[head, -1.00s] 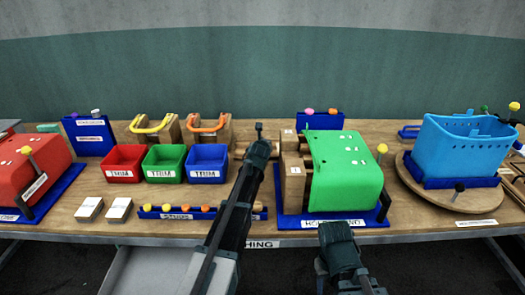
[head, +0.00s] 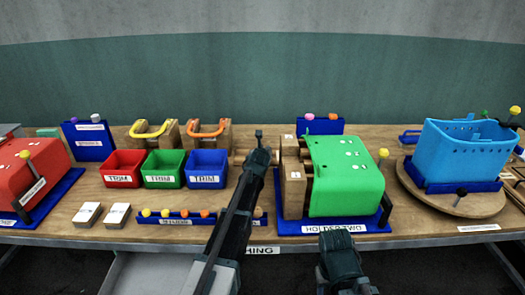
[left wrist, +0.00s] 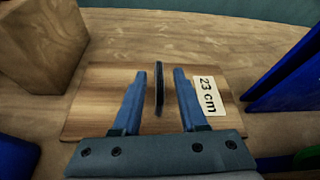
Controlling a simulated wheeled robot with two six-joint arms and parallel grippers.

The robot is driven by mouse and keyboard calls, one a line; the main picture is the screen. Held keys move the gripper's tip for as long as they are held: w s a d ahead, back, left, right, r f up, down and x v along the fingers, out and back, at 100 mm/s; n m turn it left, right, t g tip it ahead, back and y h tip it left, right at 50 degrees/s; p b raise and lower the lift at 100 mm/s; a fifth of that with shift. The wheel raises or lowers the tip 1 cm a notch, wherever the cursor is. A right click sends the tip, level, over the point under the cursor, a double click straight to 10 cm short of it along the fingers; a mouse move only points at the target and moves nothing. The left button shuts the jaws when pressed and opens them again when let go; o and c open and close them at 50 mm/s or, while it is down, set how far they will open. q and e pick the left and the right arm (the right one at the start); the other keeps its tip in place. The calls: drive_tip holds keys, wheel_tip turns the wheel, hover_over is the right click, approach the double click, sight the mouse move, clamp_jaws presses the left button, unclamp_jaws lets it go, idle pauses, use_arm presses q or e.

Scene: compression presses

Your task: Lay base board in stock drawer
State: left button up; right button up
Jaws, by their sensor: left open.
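The base board is a flat wooden board (left wrist: 88,112) with a "23 cm" label, lying on the table in the left wrist view. A thin dark upright handle (left wrist: 159,85) stands on it. My left gripper (left wrist: 153,78) is open, with one finger on each side of the handle and a gap to both. In the head view my left gripper (head: 259,140) is over the back of the table and hides most of the board. My right gripper (head: 340,243) is low at the front edge; its fingers cannot be made out. A grey drawer (head: 150,272) is pulled out below the table front.
The green press on its blue base (head: 345,175) stands right of my left arm. Red, green and blue trim bins (head: 206,165) stand to its left, with a blue strip of coloured knobs (head: 180,217) in front. A wooden block (left wrist: 45,45) is close to the board.

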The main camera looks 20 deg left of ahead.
use_arm(q)
drive_tip(key=p+v, duration=0.4)
drive_tip(key=v, duration=0.8)
drive_tip(key=shift+r, duration=0.15)
drive_tip(key=shift+o, duration=0.4)
drive_tip(key=w, duration=0.2)
drive_tip(key=w+m, duration=0.1)
drive_tip(key=shift+d+f+g+y, duration=0.15)
drive_tip(key=shift+f+g+y, duration=0.15)
drive_tip(key=shift+f+y, duration=0.1)
drive_tip(key=b+x, duration=0.3)
drive_tip(key=x, duration=0.4)
drive_tip(key=shift+w+f, duration=0.1)
drive_tip(key=shift+w, duration=0.2)
drive_tip(key=shift+w+a+f, duration=0.1)
drive_tip(key=shift+w+a, duration=0.15)
drive_tip(key=shift+w, duration=0.1)
drive_tip(key=b+x, duration=0.2)
drive_tip(key=x, duration=0.3)
drive_tip(key=shift+w+a+f+b, duration=0.1)
drive_tip(key=shift+f+b, duration=0.1)
drive_tip(key=shift+b, duration=0.15)
drive_tip(key=shift+r, duration=0.1)
clamp_jaws()
